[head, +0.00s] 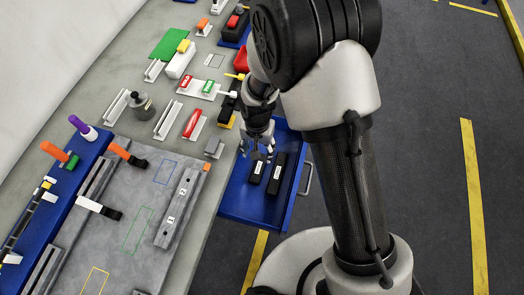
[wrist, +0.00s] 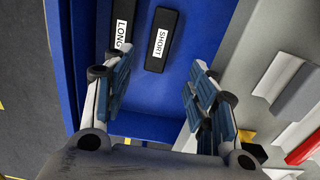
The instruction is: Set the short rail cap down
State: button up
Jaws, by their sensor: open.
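The short rail cap, a black bar with a white SHORT label, lies in the open blue drawer (head: 230,200), and its label reads clearly in the wrist view (wrist: 163,40). In the head view it is the left black bar (head: 257,172). My gripper (head: 257,151) is over the drawer, at the cap's far end. In the wrist view my gripper's fingers (wrist: 161,80) are spread wide, with nothing between them. The cap lies ahead of the fingers, apart from them. The exact height of the fingertips above the drawer floor is hard to tell.
The long rail cap (head: 278,174), labelled LONG in the wrist view (wrist: 122,30), lies beside the short one. Drawer walls surround both. The grey bench (head: 190,160) with rails, blocks and a grey bed plate (head: 135,200) is to the left. The drawer's near part is bare.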

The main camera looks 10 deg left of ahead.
jog(key=shift+r, duration=0.15)
jog(key=d+r+t, duration=0.1)
jog(key=d+r, duration=0.5)
jog(key=r, duration=0.5)
jog(key=d+r+t, duration=0.1)
jog(key=d+r, duration=0.6)
jog(key=r, duration=0.5)
jog(key=s+d+r+t, duration=0.1)
jog(key=s+d+r, duration=0.3)
jog(key=s, duration=0.3)
jog(key=s+d+r+n+t, duration=0.1)
jog(key=s+d+r, duration=0.4)
jog(key=s+d, duration=0.1)
jog(key=shift+s+d+t, duration=0.3)
jog(key=shift+s+d, duration=0.1)
jog(key=shift+s, duration=0.5)
jog(key=shift+r, duration=0.1)
